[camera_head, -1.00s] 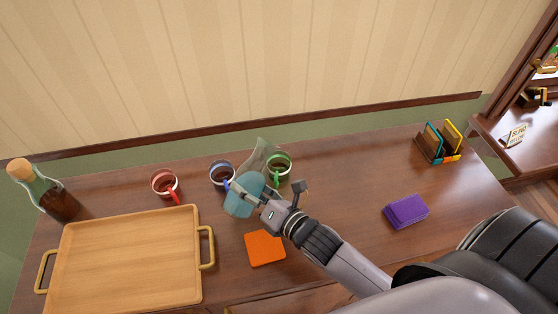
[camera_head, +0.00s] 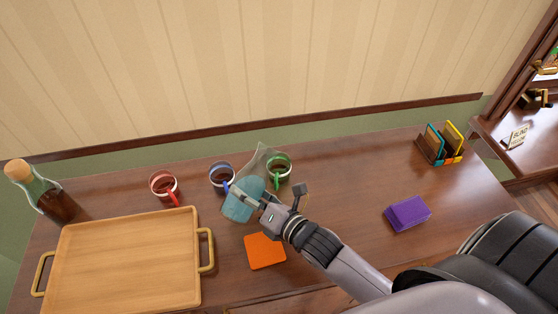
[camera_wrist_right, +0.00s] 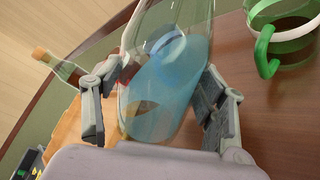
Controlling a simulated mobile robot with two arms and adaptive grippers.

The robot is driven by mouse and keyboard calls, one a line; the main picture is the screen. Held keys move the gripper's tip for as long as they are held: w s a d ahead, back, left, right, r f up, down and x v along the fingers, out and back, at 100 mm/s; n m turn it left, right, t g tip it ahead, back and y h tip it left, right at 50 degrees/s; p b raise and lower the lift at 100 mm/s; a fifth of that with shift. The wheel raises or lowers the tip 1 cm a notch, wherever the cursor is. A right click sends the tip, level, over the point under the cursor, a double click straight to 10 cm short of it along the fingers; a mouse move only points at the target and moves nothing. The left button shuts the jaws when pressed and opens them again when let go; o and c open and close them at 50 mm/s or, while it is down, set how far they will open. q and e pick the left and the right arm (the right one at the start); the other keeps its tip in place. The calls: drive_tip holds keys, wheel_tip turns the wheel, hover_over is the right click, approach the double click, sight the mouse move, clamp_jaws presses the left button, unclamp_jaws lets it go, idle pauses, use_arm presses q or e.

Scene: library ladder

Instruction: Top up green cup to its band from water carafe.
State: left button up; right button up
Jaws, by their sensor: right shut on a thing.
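The water carafe (camera_head: 241,201), clear glass with blue water in its lower part, is held by my right gripper (camera_head: 252,201). The carafe is tilted, its mouth leaning toward the green cup (camera_head: 278,168). In the right wrist view the carafe (camera_wrist_right: 165,85) sits between both fingers of the right gripper (camera_wrist_right: 160,110). I cannot see any stream. My left gripper is not in view.
A blue cup (camera_head: 222,177) and a red cup (camera_head: 164,186) stand to the left. A wooden tray (camera_head: 130,260), a corked bottle (camera_head: 45,194), an orange square (camera_head: 265,251), a purple block (camera_head: 407,213) and a card rack (camera_head: 440,148) are on the table.

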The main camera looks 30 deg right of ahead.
drive_tip(key=shift+s+a+f+m+y+b, duration=0.1)
drive_tip(key=shift+a+f+m+y+b, duration=0.2)
drive_tip(key=shift+m+b, duration=0.45)
idle(1.9)
drive_tip(key=shift+s+a+r+m+g, duration=0.1)
drive_tip(key=shift+m+g, duration=0.3)
drive_tip(key=shift+m, duration=0.35)
idle(1.5)
drive_tip(key=shift+w+d+r+m+y+p, duration=0.15)
drive_tip(key=shift+d+r+m+y+p, duration=0.15)
drive_tip(key=shift+r+p, duration=0.2)
drive_tip(key=shift+w+d+r+m+y+p, duration=0.2)
drive_tip(key=shift+r+m+p, duration=0.1)
drive_tip(key=shift+r+p, duration=0.2)
idle(2.1)
